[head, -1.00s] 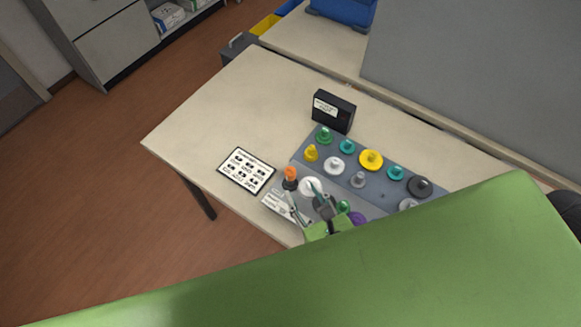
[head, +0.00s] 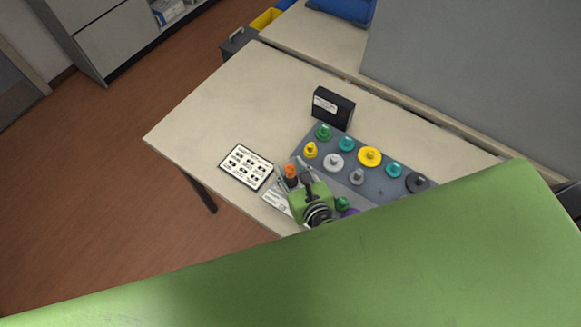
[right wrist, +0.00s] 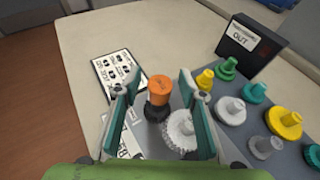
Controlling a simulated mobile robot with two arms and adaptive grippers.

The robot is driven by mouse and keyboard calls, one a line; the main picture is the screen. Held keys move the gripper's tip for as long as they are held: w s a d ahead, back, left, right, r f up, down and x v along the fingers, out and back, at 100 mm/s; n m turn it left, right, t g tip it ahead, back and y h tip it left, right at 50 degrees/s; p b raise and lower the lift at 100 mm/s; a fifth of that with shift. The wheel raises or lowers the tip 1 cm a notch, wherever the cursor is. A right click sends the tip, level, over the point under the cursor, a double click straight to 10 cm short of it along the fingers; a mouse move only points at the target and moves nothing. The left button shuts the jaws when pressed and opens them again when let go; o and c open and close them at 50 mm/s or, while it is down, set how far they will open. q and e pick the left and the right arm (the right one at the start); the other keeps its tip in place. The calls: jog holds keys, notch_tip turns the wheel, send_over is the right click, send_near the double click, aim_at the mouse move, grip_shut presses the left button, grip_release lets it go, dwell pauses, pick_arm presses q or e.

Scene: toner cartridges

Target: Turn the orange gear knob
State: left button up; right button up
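The orange gear knob (head: 291,170) sits on a dark base at the left end of the grey gear panel (head: 374,188). The orange knob also shows in the right wrist view (right wrist: 160,84), with its orange top and black lower part upright between my right gripper's fingers. My right gripper (head: 291,173) is open around the knob; in the right wrist view (right wrist: 157,92) a gap shows between each finger and the knob. A white gear (right wrist: 182,130) stands beside the knob, close to the right-hand finger. My left gripper is not in view.
Yellow, teal, green, white and grey gears (head: 369,156) fill the panel to the right. A black box (head: 333,107) stands behind it. A printed card (head: 246,167) lies left of the knob. The table's left part (head: 220,110) is clear.

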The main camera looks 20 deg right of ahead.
grip_shut()
jog(key=shift+n+y, duration=0.4)
jog(key=shift+d+n+g+y+p, duration=0.15)
jog(key=shift+n+g+y+p, duration=0.15)
jog(key=shift+n+y, duration=0.8)
jog(key=n+g+y, duration=0.1)
jog(key=n+y, duration=0.1)
jog(key=y, duration=0.1)
jog(key=shift+f+n+b, duration=0.1)
jog(key=shift+n+b, duration=0.2)
jog(key=shift+w+f+n+g+y+b, duration=0.1)
jog(key=shift+n+g+y+b, duration=0.55)
jog(key=shift+n+g+y, duration=0.2)
jog(key=n+g+y+b, duration=0.1)
jog(key=n+g+b, duration=0.2)
jog(key=n+g+y+b, duration=0.2)
jog(key=n+g+b, duration=0.2)
jog(key=n+g+y+b, duration=0.2)
jog(key=n+g+b, duration=0.2)
jog(key=shift+w, duration=0.15)
jog(key=n+g+h+b, duration=0.1)
jog(key=n+g+b, duration=0.2)
jog(key=n+g, duration=0.1)
jog(key=g, duration=0.1)
jog(key=shift+h+b, duration=0.35)
jog(key=shift+b, duration=0.05)
jog(key=shift+n+g+h+b, duration=0.7)
jog(key=shift+n+g+h, duration=0.4)
jog(key=shift+n+g, duration=0.55)
